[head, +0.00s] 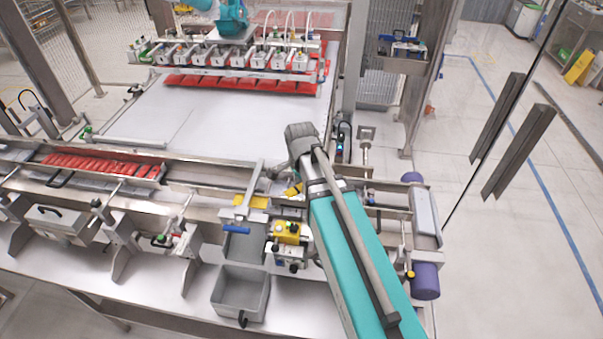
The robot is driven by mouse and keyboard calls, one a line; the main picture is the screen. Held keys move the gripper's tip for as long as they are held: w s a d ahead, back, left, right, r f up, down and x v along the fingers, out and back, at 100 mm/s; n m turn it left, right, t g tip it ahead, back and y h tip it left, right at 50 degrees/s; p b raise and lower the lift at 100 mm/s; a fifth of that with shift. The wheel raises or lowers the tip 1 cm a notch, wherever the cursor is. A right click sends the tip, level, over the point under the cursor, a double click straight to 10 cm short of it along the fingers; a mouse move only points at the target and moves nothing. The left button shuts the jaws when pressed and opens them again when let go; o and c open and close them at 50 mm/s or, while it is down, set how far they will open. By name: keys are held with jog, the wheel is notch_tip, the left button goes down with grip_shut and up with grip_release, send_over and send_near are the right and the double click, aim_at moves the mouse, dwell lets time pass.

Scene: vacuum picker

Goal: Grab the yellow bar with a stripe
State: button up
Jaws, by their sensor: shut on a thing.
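A small yellow bar (294,189) with a dark stripe shows just left of my arm, above the front rail of the machine. My gripper (289,181) is at this bar, below my grey wrist, and is shut on it. The fingertips are small and partly hidden by my arm, so the exact grip is hard to see. I cannot tell whether the bar touches the rail beneath it.
A flat yellow piece (251,202) lies to the left, and a yellow block with black knobs (288,233) stands in front. A grey open bin (241,291) is at the front. Red packs (103,166) fill a channel at left.

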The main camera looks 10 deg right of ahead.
jog(key=shift+s+a+r+p, duration=0.1)
jog(key=shift+s+r+p, duration=0.25)
jog(key=shift+s, duration=0.6)
jog(key=shift+s+a+r+p, duration=0.15)
jog(key=shift+s+r, duration=0.3)
jog(key=shift+s, duration=0.45)
